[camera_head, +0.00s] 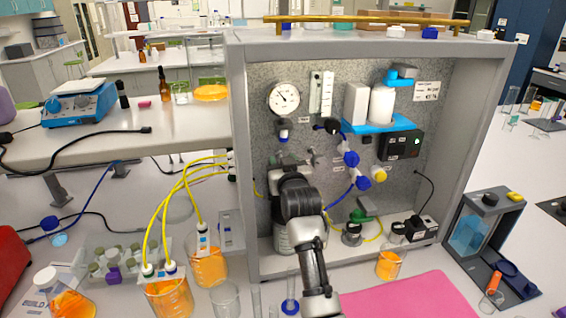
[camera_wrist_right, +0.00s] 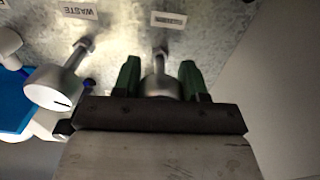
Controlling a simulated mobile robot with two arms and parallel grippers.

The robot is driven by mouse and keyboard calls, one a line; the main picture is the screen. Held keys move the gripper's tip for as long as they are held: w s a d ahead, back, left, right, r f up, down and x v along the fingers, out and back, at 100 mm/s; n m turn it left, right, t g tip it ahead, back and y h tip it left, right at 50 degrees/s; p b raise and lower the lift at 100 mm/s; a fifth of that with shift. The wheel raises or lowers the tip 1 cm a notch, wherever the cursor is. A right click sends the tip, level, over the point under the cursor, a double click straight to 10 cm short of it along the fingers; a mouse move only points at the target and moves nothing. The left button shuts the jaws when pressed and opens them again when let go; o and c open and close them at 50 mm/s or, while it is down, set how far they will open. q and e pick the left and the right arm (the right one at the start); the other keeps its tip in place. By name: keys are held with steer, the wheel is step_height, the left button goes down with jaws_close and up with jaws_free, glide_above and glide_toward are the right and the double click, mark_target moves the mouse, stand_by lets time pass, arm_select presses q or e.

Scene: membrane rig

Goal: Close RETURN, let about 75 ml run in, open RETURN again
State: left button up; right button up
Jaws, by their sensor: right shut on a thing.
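My right gripper (camera_wrist_right: 160,80), with green fingers, is shut on a round grey valve knob (camera_wrist_right: 160,88) on the speckled panel. A small label (camera_wrist_right: 168,19) is beside this valve's stem; its upside-down print is blurred but looks like RETURN. A second grey valve (camera_wrist_right: 55,88) stands apart to the left, near a WASTE label (camera_wrist_right: 79,12). In the head view my right arm covers the held valve and my fingertips. Beakers of orange liquid (camera_head: 208,268) (camera_head: 168,298) stand left of the rig, with yellow tubes (camera_head: 160,220) running to them. My left gripper is not in view.
The rig's grey frame (camera_head: 240,150) surrounds the panel, which carries a round gauge (camera_head: 285,97) and blue fittings (camera_head: 350,158). A small orange beaker (camera_head: 388,264) stands at the front right by a pink mat (camera_head: 410,298). Empty glassware (camera_head: 225,298) stands close left of my arm.

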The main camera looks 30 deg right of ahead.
steer(key=shift+f+m, duration=0.2)
steer(key=shift+m, duration=0.8)
steer(key=o, duration=0.9)
steer(key=shift+o, duration=0.2)
steer(key=shift+r, duration=0.1)
